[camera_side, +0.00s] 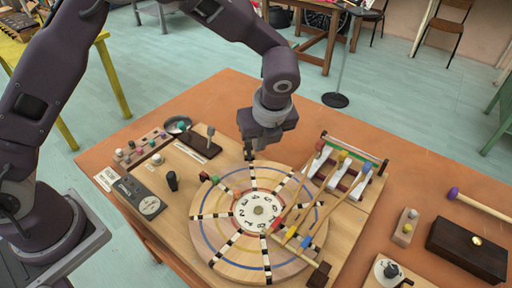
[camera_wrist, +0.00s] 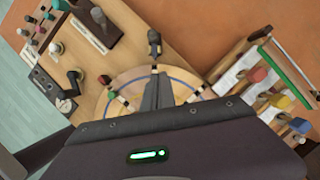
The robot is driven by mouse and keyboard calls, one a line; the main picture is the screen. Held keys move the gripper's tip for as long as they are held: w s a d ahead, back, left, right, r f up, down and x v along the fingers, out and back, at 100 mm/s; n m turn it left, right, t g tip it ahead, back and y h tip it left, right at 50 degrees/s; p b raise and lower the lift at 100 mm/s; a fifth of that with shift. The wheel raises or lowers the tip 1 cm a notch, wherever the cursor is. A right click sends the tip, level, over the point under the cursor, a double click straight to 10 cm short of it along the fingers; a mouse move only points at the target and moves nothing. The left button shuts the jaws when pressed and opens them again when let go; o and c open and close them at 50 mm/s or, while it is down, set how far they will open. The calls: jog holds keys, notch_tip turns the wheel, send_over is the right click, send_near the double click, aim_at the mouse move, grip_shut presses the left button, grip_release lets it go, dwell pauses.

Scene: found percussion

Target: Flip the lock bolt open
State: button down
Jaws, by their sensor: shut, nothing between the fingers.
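I cannot tell for certain which part is the lock bolt. A dark brown plate with a grey upright lever (camera_side: 210,133) stands behind and left of the round wheel (camera_side: 205,245); the lever also shows at the upper left in the wrist view (camera_wrist: 99,17). A black knobbed piece (camera_wrist: 154,38) shows beyond the fingertips in the wrist view, near the wheel's edge. My gripper (camera_side: 249,154) points down over the wheel's back edge. Its dark fingers (camera_wrist: 157,82) are together and empty. Whether they touch anything below is not clear.
A rack with coloured bars (camera_side: 352,160) stands right of the wheel, and mallets lean across the wheel. A black knob (camera_side: 172,181) and a dial plate (camera_side: 140,198) are at left. A dark box (camera_side: 468,248) sits at right. Bare orange table (camera_side: 215,95) lies behind.

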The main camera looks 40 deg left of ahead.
jog(key=shift+v, duration=1.8)
jog(key=s+a+r+n+h, duration=0.1)
jog(key=s+a+r+n, duration=0.35)
jog(key=r+n, duration=0.2)
jog(key=s+a+r+n+h, duration=0.1)
jog(key=s+a+r+n, duration=0.35)
jog(key=s+r, duration=0.2)
jog(key=s+a+r+n+t, duration=0.1)
jog(key=s+n, duration=0.6)
jog(key=s+a+n+t+h, duration=0.1)
jog(key=s+n+t, duration=0.1)
jog(key=s+n, duration=0.4)
jog(key=shift+s+a+r+n+h, duration=0.3)
jog(key=shift+s+r+n, duration=0.1)
jog(key=shift+s, duration=0.8)
